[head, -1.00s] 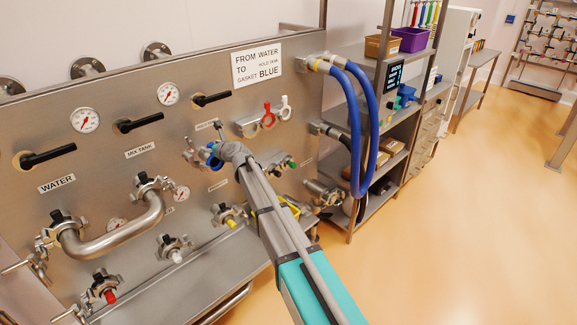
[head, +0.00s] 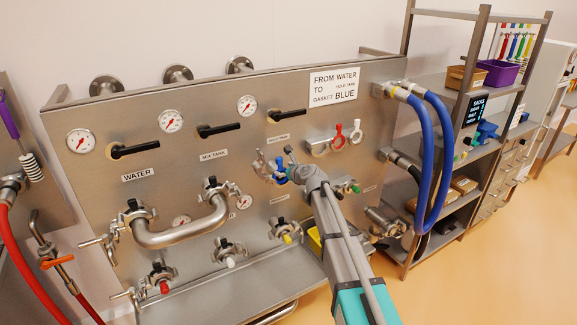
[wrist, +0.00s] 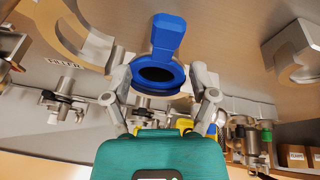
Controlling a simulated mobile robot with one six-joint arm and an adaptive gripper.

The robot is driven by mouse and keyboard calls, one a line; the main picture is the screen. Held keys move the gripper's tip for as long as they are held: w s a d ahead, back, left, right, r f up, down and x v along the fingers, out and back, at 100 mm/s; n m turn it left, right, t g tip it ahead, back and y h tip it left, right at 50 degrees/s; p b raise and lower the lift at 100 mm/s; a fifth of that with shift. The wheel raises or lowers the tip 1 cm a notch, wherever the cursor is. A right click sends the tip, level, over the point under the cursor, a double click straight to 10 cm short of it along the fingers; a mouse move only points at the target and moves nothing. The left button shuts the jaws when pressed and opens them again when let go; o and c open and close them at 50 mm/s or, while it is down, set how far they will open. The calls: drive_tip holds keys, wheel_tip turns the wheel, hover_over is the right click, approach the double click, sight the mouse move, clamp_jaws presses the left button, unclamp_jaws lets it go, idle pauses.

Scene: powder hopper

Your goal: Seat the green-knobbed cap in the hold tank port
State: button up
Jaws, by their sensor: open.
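The green-knobbed cap (head: 353,188) sits on the panel just right of my arm in the head view, partly hidden. Its green knob also shows at the right of the wrist view (wrist: 265,135). The hold tank port (head: 262,165) is under its label, largely hidden by my gripper (head: 286,172). A blue gasket (wrist: 160,68) with a tab is at the port in the wrist view; I cannot tell how it is seated. My gripper (wrist: 160,88) is open, its fingers either side of the blue gasket and below its tab, with no cap between them.
A curved steel pipe (head: 180,234) joins two ports left of my arm. White-, red- and yellow-knobbed (head: 287,238) caps are lower on the panel. Blue hoses (head: 440,160) hang at right. Open floor lies at right.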

drive_tip(key=s+d+f+n+g+h, duration=0.2)
drive_tip(key=s+d+n, duration=0.6)
drive_tip(key=s, duration=0.5)
drive_tip(key=s+d+f+n+g+h, duration=0.3)
drive_tip(key=s+d+f+n+g, duration=0.2)
drive_tip(key=s+d+n, duration=0.4)
drive_tip(key=s+d+f+n+g+h, duration=0.3)
drive_tip(key=s+d+n, duration=0.5)
drive_tip(key=s, duration=0.8)
wheel_tip(320, 180, down, 2)
drive_tip(key=shift+s+d+f+n+g, duration=0.15)
drive_tip(key=shift+s+d+n+g, duration=0.15)
drive_tip(key=shift+d+g, duration=0.3)
drive_tip(key=shift+c, duration=0.2)
drive_tip(key=shift+c, duration=1)
drive_tip(key=shift+s, duration=0.15)
